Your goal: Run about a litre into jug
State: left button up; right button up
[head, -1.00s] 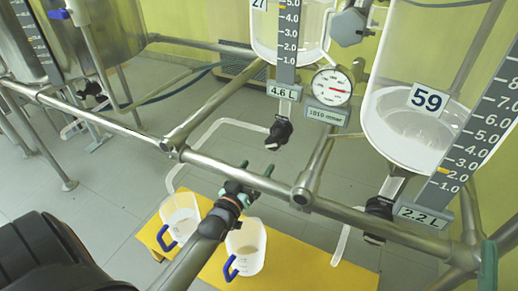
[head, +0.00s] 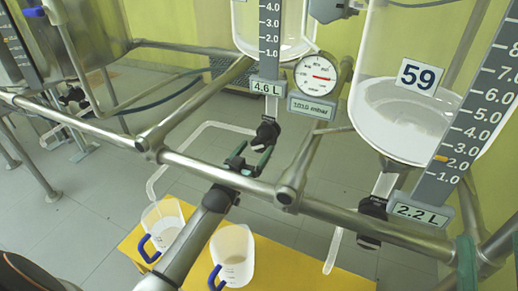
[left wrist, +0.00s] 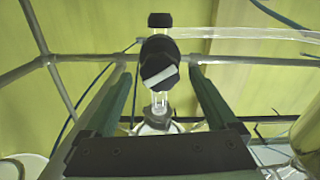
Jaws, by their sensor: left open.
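My left gripper (head: 247,160) is open, its green fingers pointing at the black drain valve (head: 267,133) under the reactor reading 4.6 L. In the left wrist view the valve's black handle with a white bar (left wrist: 160,75) lies between and beyond the fingers, not gripped. A clear outlet tube (head: 205,126) runs left from this valve and bends down above the left jug (head: 163,217). A second jug (head: 235,243) stands to its right; both are translucent with blue handles. Their contents are unclear. A green piece (head: 466,262), apparently my right gripper, shows at lower right.
A reactor marked 59 (head: 408,115) reads 2.2 L; its drain valve (head: 373,212) has its own tube. A steel rail (head: 225,177) crosses before the valves. A dial gauge (head: 315,75) sits between the reactors. The jugs stand on a yellow surface (head: 290,262).

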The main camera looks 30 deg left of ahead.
aim_at(258, 147)
pick_arm(q)
jog(key=shift+w+a+b, duration=0.1)
jog(key=shift+w+b, duration=0.35)
jog(key=shift+w, duration=1.05)
jog(key=shift+c, duration=0.4)
jog(key=c, duration=1.3)
jog(key=shift+r+m+p, duration=0.1)
jog(key=shift+m+p, duration=1.05)
jog(key=shift+m, duration=0.25)
jog(key=shift+m+p, duration=0.4)
jog(key=shift+m, duration=1)
